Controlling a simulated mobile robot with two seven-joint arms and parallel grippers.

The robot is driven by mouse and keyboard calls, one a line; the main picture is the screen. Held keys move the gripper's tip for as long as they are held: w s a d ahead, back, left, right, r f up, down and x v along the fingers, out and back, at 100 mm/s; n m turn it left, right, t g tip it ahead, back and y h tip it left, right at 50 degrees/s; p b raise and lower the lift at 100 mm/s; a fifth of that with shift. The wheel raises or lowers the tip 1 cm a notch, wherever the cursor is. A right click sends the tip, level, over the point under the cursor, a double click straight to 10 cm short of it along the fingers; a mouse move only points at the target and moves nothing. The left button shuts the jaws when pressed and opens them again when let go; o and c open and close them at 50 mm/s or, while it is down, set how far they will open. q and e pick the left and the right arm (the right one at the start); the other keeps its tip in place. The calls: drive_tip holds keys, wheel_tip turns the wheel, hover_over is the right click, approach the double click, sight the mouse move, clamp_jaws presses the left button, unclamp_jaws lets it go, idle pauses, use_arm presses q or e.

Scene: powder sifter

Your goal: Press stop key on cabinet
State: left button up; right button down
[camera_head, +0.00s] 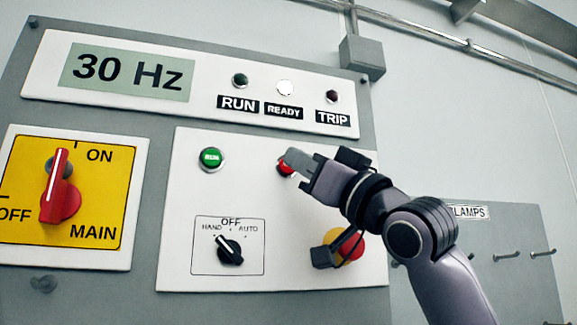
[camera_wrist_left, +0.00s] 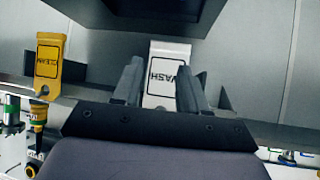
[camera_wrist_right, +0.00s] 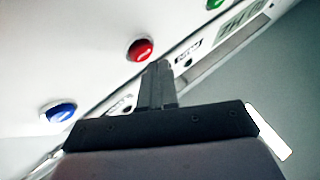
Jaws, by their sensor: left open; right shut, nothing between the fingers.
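The cabinet panel (camera_head: 185,270) carries a red button (camera_head: 285,168), probably the stop key, right of the green RUN button (camera_head: 211,158). My right gripper (camera_head: 292,158) is shut and empty. Its fingertips overlap the red button in the head view and hide part of it. In the right wrist view the red button (camera_wrist_right: 140,50) shows whole, just left of the shut fingertips (camera_wrist_right: 158,66). I cannot tell whether they touch it.
The red MAIN switch (camera_head: 60,195), the HAND/OFF/AUTO knob (camera_head: 230,251) and a red-and-yellow emergency button (camera_head: 350,245), partly behind my right gripper, are nearby. A blue button (camera_wrist_right: 60,112) shows in the right wrist view. A yellow CLEAN tag (camera_wrist_left: 48,65) hangs near my left gripper.

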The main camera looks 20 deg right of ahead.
drive_tip(key=s+b, duration=0.2)
drive_tip(key=s, duration=0.3)
drive_tip(key=shift+d, duration=0.1)
idle(1.1)
